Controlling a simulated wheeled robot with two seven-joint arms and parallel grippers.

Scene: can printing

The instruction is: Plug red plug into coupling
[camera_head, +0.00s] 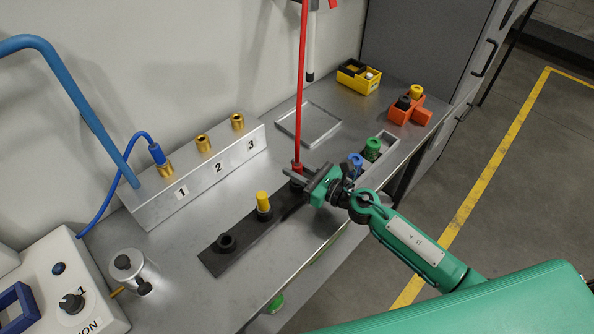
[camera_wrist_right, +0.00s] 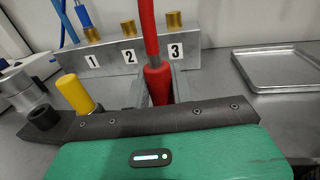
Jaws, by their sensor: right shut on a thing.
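The red plug (camera_wrist_right: 157,83) hangs at the end of a red hose (camera_head: 301,90) that comes down from above. My right gripper (camera_head: 297,175) is shut on the red plug, at the far end of the black strip (camera_head: 222,262). Whether the plug still touches its holder is hidden by the gripper. The metal coupling block (camera_head: 150,208) has brass couplings numbered 1, 2 and 3. A blue plug (camera_head: 157,153) sits in coupling 1. Coupling 2 (camera_head: 203,144) and coupling 3 (camera_head: 237,121) are empty. My left gripper is not in view.
A yellow plug (camera_head: 263,203) stands in the black strip. A metal cylinder (camera_head: 134,270) and a white control box (camera_head: 75,295) are at the left. A shallow metal tray (camera_head: 308,126), a yellow bin (camera_head: 357,78) and an orange bin (camera_head: 408,111) stand at the back right.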

